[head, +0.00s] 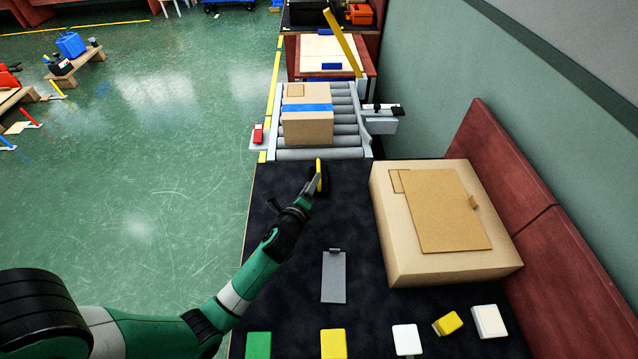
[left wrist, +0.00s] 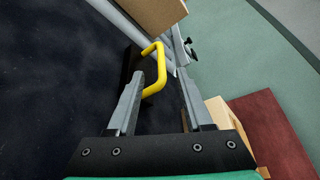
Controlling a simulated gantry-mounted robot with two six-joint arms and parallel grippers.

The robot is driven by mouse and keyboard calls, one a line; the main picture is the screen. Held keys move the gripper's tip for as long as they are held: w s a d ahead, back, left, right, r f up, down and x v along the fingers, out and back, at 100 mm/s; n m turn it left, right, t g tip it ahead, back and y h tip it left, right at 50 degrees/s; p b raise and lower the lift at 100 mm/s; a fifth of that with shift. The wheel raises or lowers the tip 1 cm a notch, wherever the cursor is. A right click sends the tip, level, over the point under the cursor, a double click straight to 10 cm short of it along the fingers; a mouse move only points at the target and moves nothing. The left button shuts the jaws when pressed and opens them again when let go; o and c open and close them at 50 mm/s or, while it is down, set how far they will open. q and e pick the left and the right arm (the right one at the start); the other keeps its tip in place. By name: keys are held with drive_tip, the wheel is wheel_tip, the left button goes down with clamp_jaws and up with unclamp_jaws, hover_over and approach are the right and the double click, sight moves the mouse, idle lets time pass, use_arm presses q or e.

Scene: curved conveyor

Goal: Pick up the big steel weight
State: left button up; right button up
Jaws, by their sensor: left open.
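The big steel weight (head: 323,186) is a dark block with a yellow handle, standing at the far end of the dark table near the roller conveyor. My left gripper (head: 311,186) reaches up to it from the near left and partly hides it. In the left wrist view the yellow handle (left wrist: 159,62) shows at the fingertips of my open left gripper (left wrist: 159,76), with part of it between the two fingers. Whether a finger touches the handle I cannot tell. The dark body is hard to make out against the dark surface. My right gripper is not in view.
A cardboard box with blue tape (head: 307,122) sits on the roller conveyor (head: 345,118) just beyond. A large cardboard box (head: 400,235) stands to the right. A grey clipboard-like plate (head: 334,278) and several coloured blocks lie nearer. The table's left edge borders open green floor.

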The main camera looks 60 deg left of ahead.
sight(319, 169)
use_arm(q)
drive_tip(key=shift+x, duration=1.2)
drive_tip(key=shift+w+a+f+b, duration=0.1)
drive_tip(key=shift+b, duration=0.35)
drive_tip(key=b+x, duration=0.2)
drive_tip(key=x, duration=0.2)
drive_tip(key=shift+w+a, duration=0.1)
drive_tip(key=shift+a, duration=0.1)
drive_tip(key=shift+w+a+b, duration=0.15)
drive_tip(key=shift+w+b, duration=0.05)
drive_tip(key=shift+b, duration=0.1)
clamp_jaws()
